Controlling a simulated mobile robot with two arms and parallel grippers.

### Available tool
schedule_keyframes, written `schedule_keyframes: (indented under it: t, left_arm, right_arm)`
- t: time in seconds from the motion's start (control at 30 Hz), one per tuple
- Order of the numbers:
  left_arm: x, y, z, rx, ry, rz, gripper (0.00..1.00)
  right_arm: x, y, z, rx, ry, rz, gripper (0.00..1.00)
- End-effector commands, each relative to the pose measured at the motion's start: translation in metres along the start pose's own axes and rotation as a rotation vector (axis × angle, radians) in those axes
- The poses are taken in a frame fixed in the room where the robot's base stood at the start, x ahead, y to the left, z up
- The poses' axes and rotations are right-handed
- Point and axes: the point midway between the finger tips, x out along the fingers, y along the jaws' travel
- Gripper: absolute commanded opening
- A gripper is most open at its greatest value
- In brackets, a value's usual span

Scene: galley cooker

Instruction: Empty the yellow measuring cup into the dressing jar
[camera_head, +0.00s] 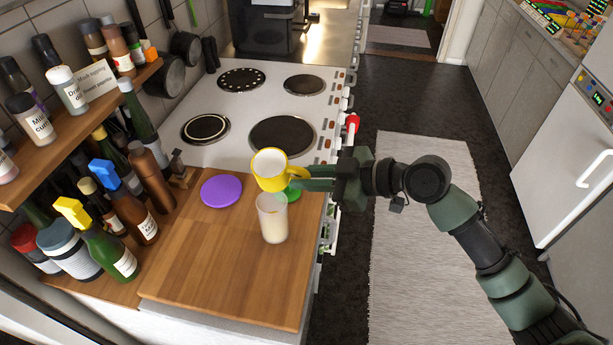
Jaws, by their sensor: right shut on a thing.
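The yellow measuring cup (270,182) is a small yellow cup with a pale inside. My right gripper (300,181) is shut on it at its right side and holds it over the back of a glass jar (272,222). The jar looks like the dressing jar; it stands upright on the wooden counter and has pale contents. The cup overlaps the jar's rim in the picture, so I cannot tell the gap between them. What is inside the cup is unclear. My left gripper is not in view.
A purple disc (221,190) lies on the wooden counter (215,260) left of the jar. Bottles (105,244) crowd the left side, under a spice shelf (95,105). The cooker (263,103) is behind. The counter's front is clear.

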Motion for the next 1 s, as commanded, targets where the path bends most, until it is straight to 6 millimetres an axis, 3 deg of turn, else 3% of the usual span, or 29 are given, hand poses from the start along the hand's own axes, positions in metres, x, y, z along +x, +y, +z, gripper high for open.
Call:
schedule_keyframes:
  t: [0.13,0.23,0.5,0.8,1.0]
  left_arm:
    - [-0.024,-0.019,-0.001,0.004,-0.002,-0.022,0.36]
    - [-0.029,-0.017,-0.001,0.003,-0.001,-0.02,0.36]
    - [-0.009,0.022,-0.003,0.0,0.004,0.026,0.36]
    - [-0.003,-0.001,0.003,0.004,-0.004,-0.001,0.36]
    - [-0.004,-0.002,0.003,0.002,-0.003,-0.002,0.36]
  right_arm:
    - [-0.003,-0.002,-0.003,0.115,0.001,-0.05,0.0]
    - [-0.002,-0.005,0.0,0.177,0.002,-0.076,0.0]
    - [0.005,-0.005,0.008,0.207,0.01,-0.156,0.0]
    - [0.004,-0.003,0.004,0.203,0.016,-0.197,0.0]
    - [0.004,-0.003,0.004,0.203,0.016,-0.196,0.0]
